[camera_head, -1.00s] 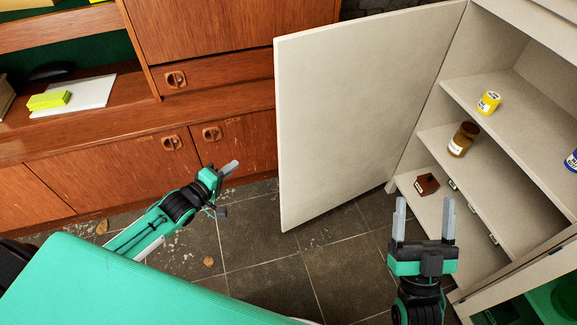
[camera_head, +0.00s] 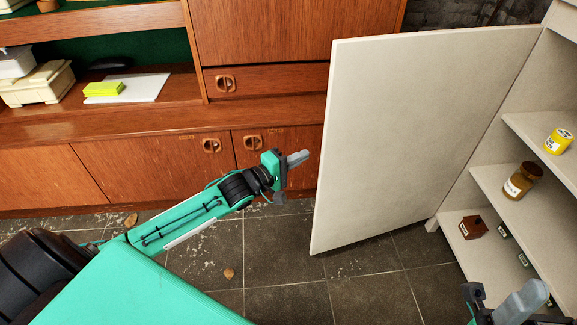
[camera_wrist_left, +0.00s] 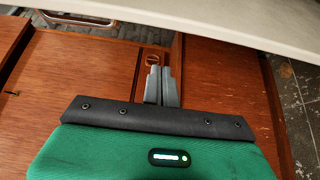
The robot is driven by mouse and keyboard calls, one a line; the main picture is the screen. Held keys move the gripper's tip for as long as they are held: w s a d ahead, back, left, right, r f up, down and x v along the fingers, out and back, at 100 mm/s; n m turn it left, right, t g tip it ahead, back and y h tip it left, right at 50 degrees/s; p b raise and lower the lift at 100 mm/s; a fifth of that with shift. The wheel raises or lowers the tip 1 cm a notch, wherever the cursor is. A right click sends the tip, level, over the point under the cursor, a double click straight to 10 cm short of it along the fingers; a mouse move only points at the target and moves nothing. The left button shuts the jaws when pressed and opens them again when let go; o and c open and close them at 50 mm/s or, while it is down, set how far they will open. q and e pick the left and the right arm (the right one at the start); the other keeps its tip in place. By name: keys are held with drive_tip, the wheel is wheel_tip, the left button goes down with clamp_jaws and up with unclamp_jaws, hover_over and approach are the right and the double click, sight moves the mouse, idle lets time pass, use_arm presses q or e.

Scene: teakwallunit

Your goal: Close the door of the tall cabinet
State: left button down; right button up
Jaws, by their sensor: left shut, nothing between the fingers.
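The cream door (camera_head: 420,130) of the tall cabinet stands wide open, swung out to the left. The tall cabinet (camera_head: 520,90) is at the right, with its shelves exposed. My left gripper (camera_head: 300,158) is shut and empty, with its fingertips just left of the door's free edge and seemingly apart from it. In the left wrist view my left gripper's fingers (camera_wrist_left: 162,86) lie together, and a pale panel edge, apparently the door (camera_wrist_left: 230,25), crosses the top. My right gripper (camera_head: 515,303) is partly cut off at the bottom right; its jaw state is unclear.
A wooden wall unit (camera_head: 150,170) runs behind my left arm. The tiled floor (camera_head: 360,270) below the door is mostly clear.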

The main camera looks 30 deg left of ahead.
use_arm(q)
drive_tip(key=shift+d+b, duration=0.9)
drive_tip(key=shift+d, duration=1.2)
drive_tip(key=shift+s, duration=0.15)
